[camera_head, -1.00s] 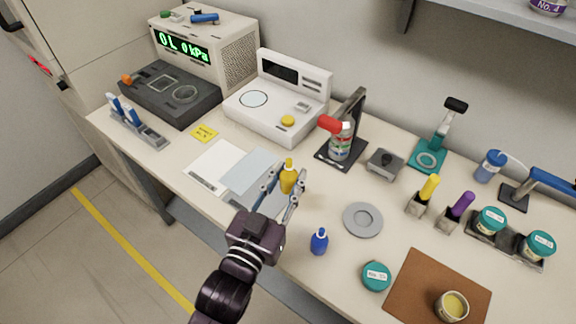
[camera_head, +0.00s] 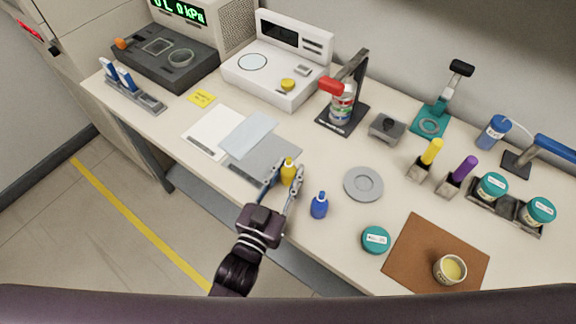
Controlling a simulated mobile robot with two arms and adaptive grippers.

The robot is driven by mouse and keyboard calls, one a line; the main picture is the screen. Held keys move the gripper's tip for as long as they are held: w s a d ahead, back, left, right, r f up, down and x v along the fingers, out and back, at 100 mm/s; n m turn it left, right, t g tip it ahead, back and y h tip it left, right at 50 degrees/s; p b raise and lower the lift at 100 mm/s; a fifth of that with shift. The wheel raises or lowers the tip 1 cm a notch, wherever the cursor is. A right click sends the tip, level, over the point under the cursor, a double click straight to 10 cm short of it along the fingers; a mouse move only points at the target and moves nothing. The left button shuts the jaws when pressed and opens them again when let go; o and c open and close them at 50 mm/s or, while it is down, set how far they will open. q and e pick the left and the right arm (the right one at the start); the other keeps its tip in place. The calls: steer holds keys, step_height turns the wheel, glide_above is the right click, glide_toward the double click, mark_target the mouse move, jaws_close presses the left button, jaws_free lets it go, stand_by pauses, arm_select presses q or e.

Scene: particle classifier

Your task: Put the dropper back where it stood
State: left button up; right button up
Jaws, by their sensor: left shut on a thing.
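A small yellow dropper bottle (camera_head: 288,172) with a narrow tip is upright between the fingers of my left gripper (camera_head: 285,176). The gripper is shut on it, over the front part of the bench beside a grey mat (camera_head: 268,160). Whether the bottle's base touches the bench is hard to tell; the fingers partly hide it. A similar blue dropper bottle (camera_head: 319,206) stands free on the bench, just right of the gripper. My right gripper is not in view.
A brown mat (camera_head: 415,262) bears an open jar (camera_head: 450,270). White sheets (camera_head: 214,132) lie to the left. The bench's front edge is close to the gripper.

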arm_select(q)
steer(key=shift+f, duration=0.1)
steer(key=o, duration=1.2)
steer(key=shift+c, duration=0.2)
steer(key=shift+s, duration=0.1)
steer(key=b+v, duration=0.1)
steer(key=v, duration=1)
steer(key=shift+s+a, duration=0.25)
steer(key=shift+s, duration=0.15)
